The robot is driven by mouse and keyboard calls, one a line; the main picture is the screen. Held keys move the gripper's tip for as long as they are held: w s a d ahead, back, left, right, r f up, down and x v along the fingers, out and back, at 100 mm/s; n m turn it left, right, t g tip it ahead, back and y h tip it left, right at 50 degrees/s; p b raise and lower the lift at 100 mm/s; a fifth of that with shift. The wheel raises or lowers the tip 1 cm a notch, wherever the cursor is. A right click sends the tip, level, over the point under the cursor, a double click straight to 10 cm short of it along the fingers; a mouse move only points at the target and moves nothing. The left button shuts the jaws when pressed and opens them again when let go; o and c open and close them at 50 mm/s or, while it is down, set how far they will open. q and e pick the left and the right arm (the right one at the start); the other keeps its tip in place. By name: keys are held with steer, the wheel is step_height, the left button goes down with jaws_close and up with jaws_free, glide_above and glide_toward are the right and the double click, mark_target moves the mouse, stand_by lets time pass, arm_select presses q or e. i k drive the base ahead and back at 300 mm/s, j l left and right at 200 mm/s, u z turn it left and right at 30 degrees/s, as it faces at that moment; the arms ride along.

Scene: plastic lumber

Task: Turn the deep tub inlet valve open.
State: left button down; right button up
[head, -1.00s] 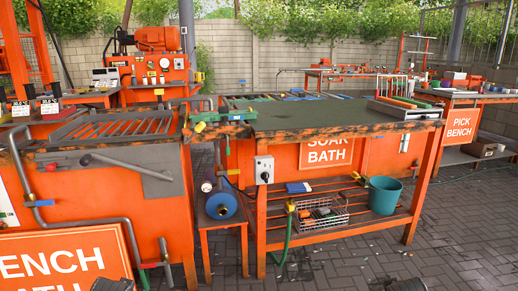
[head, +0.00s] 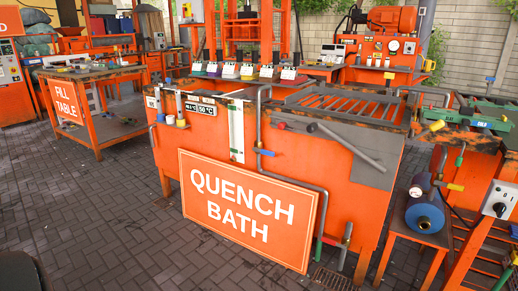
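A deep orange tub (head: 335,165) stands in the middle of the head view, with a "QUENCH BATH" sign (head: 245,212) leaning on its front. A grey pipe (head: 259,115) comes over its rim and runs down the front, then right and down to the floor. A valve with a blue lever (head: 264,152) sits on this pipe; the lever lies roughly level, across the pipe. I cannot tell from the picture whether it is open or closed. A small blue handle also shows at the tub's left edge (head: 161,117). Neither of my grippers can be made out in view.
A fill table (head: 100,72) stands at left. At right, a blue roll (head: 424,215) rests on a low stand beside a yellow-handled valve (head: 452,187). A grey bar (head: 345,145) slants across the tub's front. Paving (head: 100,220) is clear at front left. A dark shape (head: 18,270) is unidentified.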

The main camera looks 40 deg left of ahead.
mark_target(267, 153)
steer(key=i+j+u, duration=0.15)
steer(key=u, duration=0.25)
steer(key=i+u, duration=0.2)
steer(key=u, duration=0.2)
steer(key=i+u, duration=0.25)
steer(key=u, duration=0.15)
